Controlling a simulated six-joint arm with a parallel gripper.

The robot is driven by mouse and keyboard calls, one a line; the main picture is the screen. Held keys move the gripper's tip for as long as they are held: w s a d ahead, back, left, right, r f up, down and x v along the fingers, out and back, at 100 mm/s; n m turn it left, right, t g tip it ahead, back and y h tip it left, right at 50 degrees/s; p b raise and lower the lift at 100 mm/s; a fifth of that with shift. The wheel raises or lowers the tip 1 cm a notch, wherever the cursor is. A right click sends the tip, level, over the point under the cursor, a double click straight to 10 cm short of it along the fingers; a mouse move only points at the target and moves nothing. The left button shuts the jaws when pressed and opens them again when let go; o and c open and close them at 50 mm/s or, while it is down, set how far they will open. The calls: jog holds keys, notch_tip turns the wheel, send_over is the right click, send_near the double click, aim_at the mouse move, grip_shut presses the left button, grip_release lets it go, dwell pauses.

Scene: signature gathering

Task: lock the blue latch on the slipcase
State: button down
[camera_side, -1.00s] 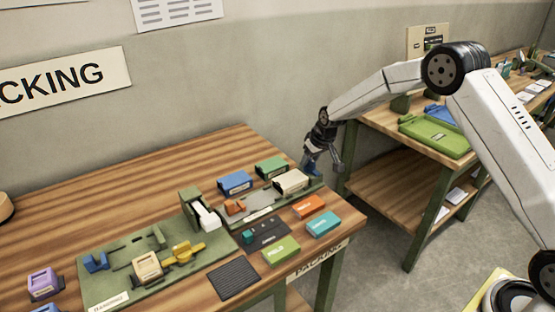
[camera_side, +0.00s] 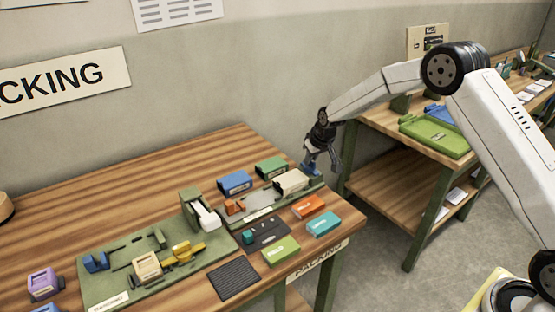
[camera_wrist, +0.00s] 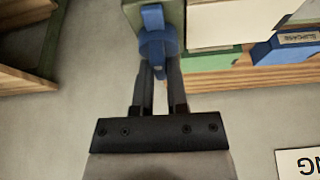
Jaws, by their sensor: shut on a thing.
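The blue latch (camera_wrist: 152,18) shows at the top of the wrist view as a bar with a rounded knob, on a green mount (camera_wrist: 172,8). My gripper (camera_wrist: 158,72) is shut on the latch's knob end, which partly hides the fingertips. In the side view my gripper (camera_side: 318,160) is at the far right end of the left table, with the blue latch (camera_side: 311,170) low at its fingers. The cream slipcase (camera_side: 291,181) lies beside it on a green base; a pale box face (camera_wrist: 232,22) shows right of the latch in the wrist view. I cannot tell whether the latch is fully seated.
Blue (camera_side: 235,182) and green (camera_side: 271,167) boxes stand behind the slipcase. Orange (camera_side: 309,206) and teal (camera_side: 323,222) boxes lie in front. A second table (camera_side: 440,165) with a green tray (camera_side: 435,135) stands to the right, across a gap.

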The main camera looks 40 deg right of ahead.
jog(key=shift+m, duration=0.4)
jog(key=shift+a+m+g+h, duration=0.15)
jog(key=shift+m+h, duration=0.3)
jog(key=shift+m, duration=0.55)
jog(key=shift+d+m+g+h, duration=0.15)
jog(key=shift+m+h, duration=0.3)
jog(key=shift+m, duration=0.55)
jog(key=m, duration=0.2)
jog(key=m+g+h, duration=0.1)
jog(key=m, duration=0.1)
jog(key=shift+w+a+m, duration=0.1)
jog(key=shift+a+m, duration=0.05)
jog(key=shift+m, duration=0.15)
jog(key=m+g+h, duration=0.1)
jog(key=m, duration=0.3)
jog(key=shift+g, duration=0.3)
jog(key=shift+w+m+g, duration=0.1)
jog(key=shift+m+g, duration=0.6)
jog(key=shift+m, duration=1.4)
jog(key=shift+a, duration=0.1)
jog(key=c, duration=0.6)
grip_release()
jog(key=shift+c, duration=0.2)
